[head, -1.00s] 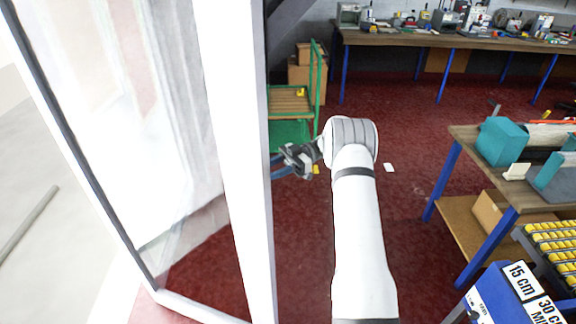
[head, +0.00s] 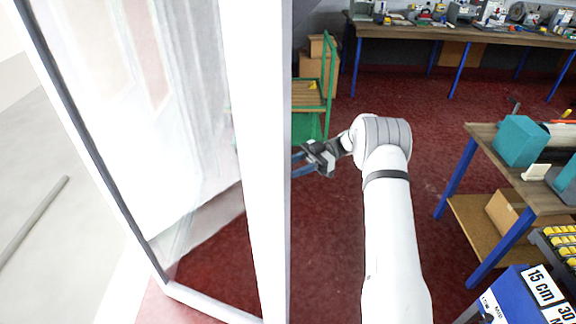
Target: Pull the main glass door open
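The glass door (head: 185,130) fills the left of the head view. It is a tall pane in a white frame, with a thick upright (head: 255,150) on its right side. To the right of that upright, the room shows with no glass in front. My gripper (head: 298,165) is just right of the upright in the picture, pointing left. Its two dark fingers look spread with a gap between them; their tips come close to the upright's edge and may be partly hidden behind it. I see no handle, and whether the fingers touch the door cannot be told.
A green cart (head: 318,95) with boxes stands behind my gripper. A long workbench (head: 450,33) with tools runs along the back. A nearer bench (head: 480,150) with teal boxes and a blue labelled box (head: 510,295) is at right. Red floor (head: 400,105) is clear between the benches.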

